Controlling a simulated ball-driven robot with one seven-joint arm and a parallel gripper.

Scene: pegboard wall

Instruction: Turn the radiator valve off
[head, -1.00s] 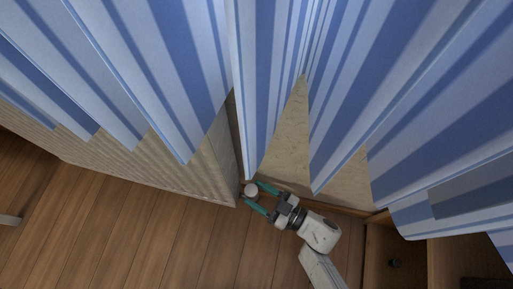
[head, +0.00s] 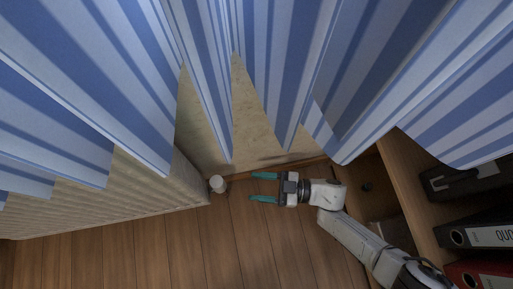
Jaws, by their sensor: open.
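The radiator valve (head: 218,184) is a small round white knob at the lower right end of the pale ribbed radiator (head: 125,198), close to the wall. My gripper (head: 263,187) has teal fingers, spread apart and empty. It is to the right of the valve, with its fingertips pointing left toward it. A clear gap shows between the fingertips and the valve.
Blue and white striped curtains (head: 90,85) hang over the wall and cover the radiator's upper part. A wooden shelf (head: 405,190) with ring binders (head: 480,233) stands at the right, near my arm. The wooden floor (head: 180,250) below is clear.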

